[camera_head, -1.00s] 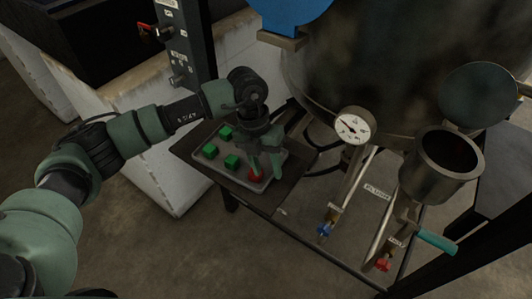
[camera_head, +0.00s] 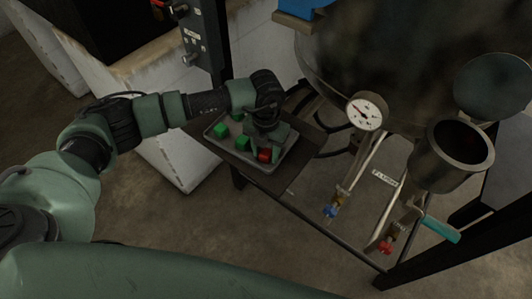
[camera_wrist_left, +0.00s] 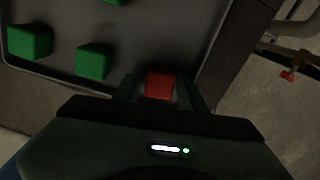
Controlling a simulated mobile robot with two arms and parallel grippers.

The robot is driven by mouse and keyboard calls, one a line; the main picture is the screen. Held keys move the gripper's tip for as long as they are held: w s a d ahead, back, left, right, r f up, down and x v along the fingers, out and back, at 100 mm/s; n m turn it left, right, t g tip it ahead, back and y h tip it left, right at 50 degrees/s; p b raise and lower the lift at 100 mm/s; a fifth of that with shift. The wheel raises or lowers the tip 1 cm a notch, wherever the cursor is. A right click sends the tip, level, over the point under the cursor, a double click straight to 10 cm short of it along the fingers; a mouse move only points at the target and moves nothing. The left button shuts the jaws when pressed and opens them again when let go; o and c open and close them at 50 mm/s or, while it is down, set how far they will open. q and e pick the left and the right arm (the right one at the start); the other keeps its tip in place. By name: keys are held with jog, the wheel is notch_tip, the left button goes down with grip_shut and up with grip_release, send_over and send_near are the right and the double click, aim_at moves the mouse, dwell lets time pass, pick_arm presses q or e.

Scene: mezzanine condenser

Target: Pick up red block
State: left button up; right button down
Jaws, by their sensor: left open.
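The red block (camera_head: 264,155) sits on the grey tray (camera_head: 232,153), near its front right corner in the head view. In the left wrist view the red block (camera_wrist_left: 160,85) lies between the two fingers of my left gripper (camera_wrist_left: 160,90). The left gripper (camera_head: 266,147) is low over the tray and open, with a finger on each side of the block. Whether the fingers touch the block cannot be told. My right gripper is not in view.
Several green blocks (camera_head: 220,131) share the tray, one (camera_wrist_left: 94,61) close to the left finger. The tray is on a small dark table (camera_head: 275,180). A metal vessel with a gauge (camera_head: 367,112) and pipes with valves (camera_head: 331,210) stand to the right.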

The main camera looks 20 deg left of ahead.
aim_at(266, 152)
pick_arm(q)
grip_shut()
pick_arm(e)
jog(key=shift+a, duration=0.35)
pick_arm(q)
jog(key=shift+r, duration=0.1)
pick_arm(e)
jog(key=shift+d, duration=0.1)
